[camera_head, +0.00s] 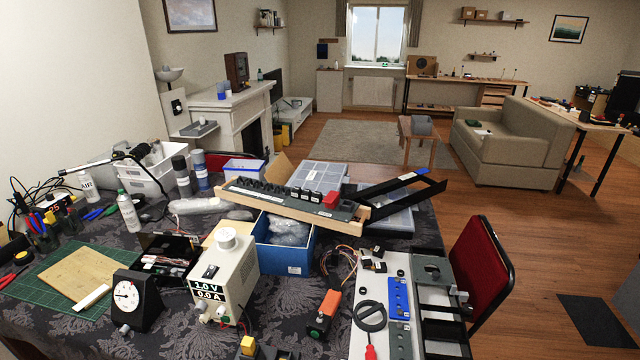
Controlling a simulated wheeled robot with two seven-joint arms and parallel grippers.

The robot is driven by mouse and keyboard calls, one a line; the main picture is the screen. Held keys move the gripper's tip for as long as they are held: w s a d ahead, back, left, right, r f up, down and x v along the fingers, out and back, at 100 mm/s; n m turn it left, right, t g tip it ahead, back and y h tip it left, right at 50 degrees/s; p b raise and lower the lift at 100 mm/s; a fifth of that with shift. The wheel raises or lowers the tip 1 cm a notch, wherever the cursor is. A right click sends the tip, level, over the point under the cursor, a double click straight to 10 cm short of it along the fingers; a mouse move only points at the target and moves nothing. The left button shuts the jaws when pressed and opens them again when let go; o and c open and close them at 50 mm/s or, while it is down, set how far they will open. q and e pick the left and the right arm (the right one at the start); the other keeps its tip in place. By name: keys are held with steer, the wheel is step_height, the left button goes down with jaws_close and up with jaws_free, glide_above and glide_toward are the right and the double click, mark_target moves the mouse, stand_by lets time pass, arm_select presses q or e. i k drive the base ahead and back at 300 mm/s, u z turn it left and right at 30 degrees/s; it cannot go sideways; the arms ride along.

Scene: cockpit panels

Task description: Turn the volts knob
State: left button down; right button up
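A cream bench power supply (236,268) stands on the patterned tablecloth at the front centre-left. Its front display (207,289) reads 1.0 V and 0.0 A. Two small pale knobs sit low on its front, a left one (203,307) and a right one (221,311). Their labels are too small to read, so I cannot tell which is the volts knob. A larger white round piece (226,238) sits on top of the case. Neither of my grippers shows in the head view, and nothing is seen touching the supply.
A black dial meter (137,297) stands left of the supply, near a green cutting mat (60,275). A blue box (285,256) is behind it. An orange-and-black device (323,313) and a white panel (370,290) lie to the right. The table is crowded.

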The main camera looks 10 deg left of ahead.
mark_target(201, 307)
steer(key=u, duration=1.3)
